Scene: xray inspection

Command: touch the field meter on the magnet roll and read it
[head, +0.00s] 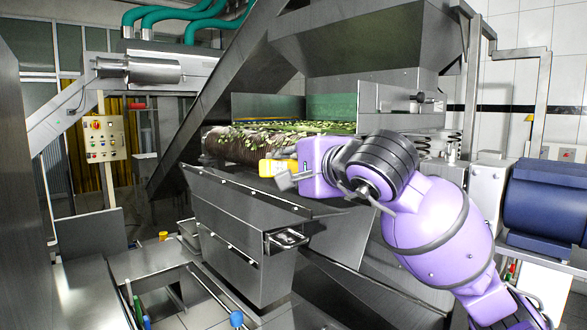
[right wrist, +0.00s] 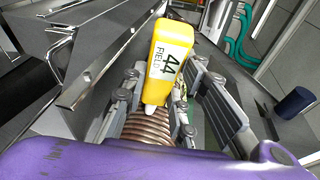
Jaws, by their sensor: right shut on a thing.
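The yellow field meter (head: 278,167) is held in my right gripper (head: 290,178), in front of the roll's lower right part. My left gripper is out of view.
A steel chute (head: 235,225) with a handle stands below the roll. The big hopper (head: 360,50) rises above it. A control box (head: 103,138) with buttons stands at left. An open floor frame lies at lower left.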

